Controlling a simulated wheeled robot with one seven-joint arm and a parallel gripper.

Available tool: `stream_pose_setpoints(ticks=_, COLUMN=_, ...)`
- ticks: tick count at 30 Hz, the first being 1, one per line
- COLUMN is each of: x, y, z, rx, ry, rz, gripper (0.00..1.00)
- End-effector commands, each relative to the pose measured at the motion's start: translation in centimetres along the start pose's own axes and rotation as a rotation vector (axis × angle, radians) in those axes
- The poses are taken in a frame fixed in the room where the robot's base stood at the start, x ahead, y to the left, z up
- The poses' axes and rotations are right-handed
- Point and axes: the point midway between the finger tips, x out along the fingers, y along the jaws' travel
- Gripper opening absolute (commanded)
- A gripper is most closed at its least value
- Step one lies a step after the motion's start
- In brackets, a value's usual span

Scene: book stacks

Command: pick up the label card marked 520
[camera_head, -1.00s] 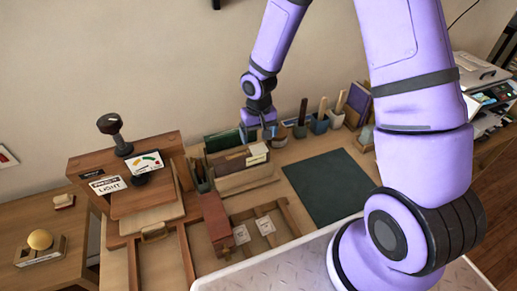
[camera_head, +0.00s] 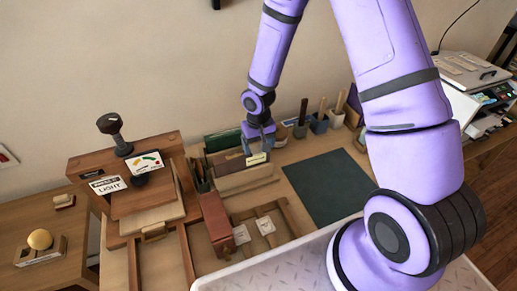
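A small pale card (camera_head: 257,159) stands in the wooden rack (camera_head: 245,181) at the back of the desk, with its upper part covered by my gripper. Two more pale cards, one on the left (camera_head: 241,235) and one on the right (camera_head: 265,226), lie in the low wooden tray in front. The print on all three is too small to read, so I cannot tell which is marked 520. My gripper (camera_head: 258,150) points down over the rack at the standing card. Its fingers look apart, one on each side of the card's top; contact is not clear.
A wooden press-like stand (camera_head: 135,180) with a LIGHT sign is to the left. A reddish-brown block (camera_head: 216,222) stands by the tray. Pots with tools (camera_head: 318,124) line the wall to the right. The dark green mat (camera_head: 328,185) is clear.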

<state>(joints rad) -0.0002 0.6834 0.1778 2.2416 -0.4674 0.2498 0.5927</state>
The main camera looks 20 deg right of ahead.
Motion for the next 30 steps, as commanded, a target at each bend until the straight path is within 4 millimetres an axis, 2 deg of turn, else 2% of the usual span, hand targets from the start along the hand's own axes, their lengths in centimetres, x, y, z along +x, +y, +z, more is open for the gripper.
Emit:
stream_pose_setpoints(ticks=1, x=0.0, y=0.0, z=0.0, rx=0.001, ry=0.0, rz=0.0, gripper=0.66)
stream_pose_setpoints(ticks=5, x=0.0, y=0.0, z=0.0, rx=0.001, ry=0.0, rz=0.0, gripper=0.36)
stream_pose_setpoints(ticks=8, x=0.0, y=0.0, z=0.0, rx=0.001, ry=0.0, rz=0.0, gripper=0.36)
stream_pose_setpoints(ticks=9, x=0.0, y=0.0, z=0.0, rx=0.001, ry=-0.001, rz=0.0, gripper=0.32)
stream_pose_setpoints(ticks=19, x=-0.2, y=0.0, z=0.0, rx=0.001, ry=0.0, rz=0.0, gripper=0.32)
stream_pose_setpoints(ticks=30, x=-2.4, y=-0.7, z=-0.2, rx=-0.001, ry=0.001, rz=0.0, gripper=0.32)
